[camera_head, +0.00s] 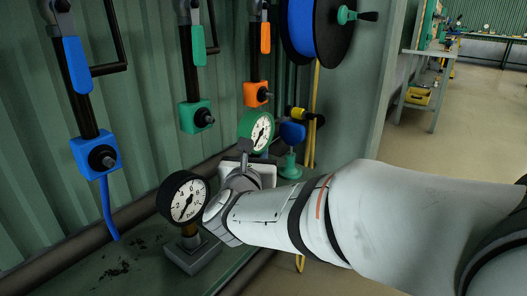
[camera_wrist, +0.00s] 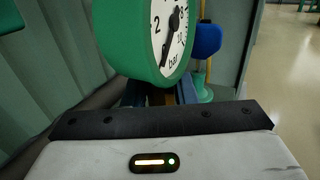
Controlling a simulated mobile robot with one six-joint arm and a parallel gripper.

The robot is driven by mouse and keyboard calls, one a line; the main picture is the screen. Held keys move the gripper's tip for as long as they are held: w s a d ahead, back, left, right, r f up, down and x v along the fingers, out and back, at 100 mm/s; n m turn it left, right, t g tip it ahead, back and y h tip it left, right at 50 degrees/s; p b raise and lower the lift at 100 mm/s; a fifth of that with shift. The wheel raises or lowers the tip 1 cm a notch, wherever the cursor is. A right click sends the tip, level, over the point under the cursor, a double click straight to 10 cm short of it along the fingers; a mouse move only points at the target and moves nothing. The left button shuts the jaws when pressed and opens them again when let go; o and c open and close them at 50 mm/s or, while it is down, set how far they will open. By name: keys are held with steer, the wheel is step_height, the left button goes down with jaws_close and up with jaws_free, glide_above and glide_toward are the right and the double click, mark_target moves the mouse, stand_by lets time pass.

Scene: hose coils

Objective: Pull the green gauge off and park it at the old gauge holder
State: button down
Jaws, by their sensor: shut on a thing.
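The green gauge (camera_head: 257,131) has a white dial and is upright at the end of my arm. My gripper (camera_head: 246,150) is shut on it, low on the gauge. In the wrist view the green gauge (camera_wrist: 140,48) fills the upper middle, its dial facing right. Its lower end and my fingertips are hidden behind the gripper body, so I cannot tell whether it is still seated on anything. A black gauge (camera_head: 184,200) stands on a grey block (camera_head: 192,254) left of my gripper. I cannot tell which holder is the old gauge holder.
Blue (camera_head: 95,155), green (camera_head: 196,116) and orange (camera_head: 257,94) valve blocks hang along the corrugated wall. A hose reel (camera_head: 318,28) is at upper right. A blue part (camera_head: 292,133) and a green fitting (camera_head: 289,167) are just right of the gauge. The shelf left of the grey block is clear.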

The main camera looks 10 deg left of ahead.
steer(key=shift+f, duration=0.55)
steer(key=shift+f, duration=1.95)
steer(key=c, duration=1.1)
jaws_free()
steer(key=shift+s, duration=0.3)
steer(key=shift+s+d, duration=0.2)
steer(key=shift+s, duration=1.7)
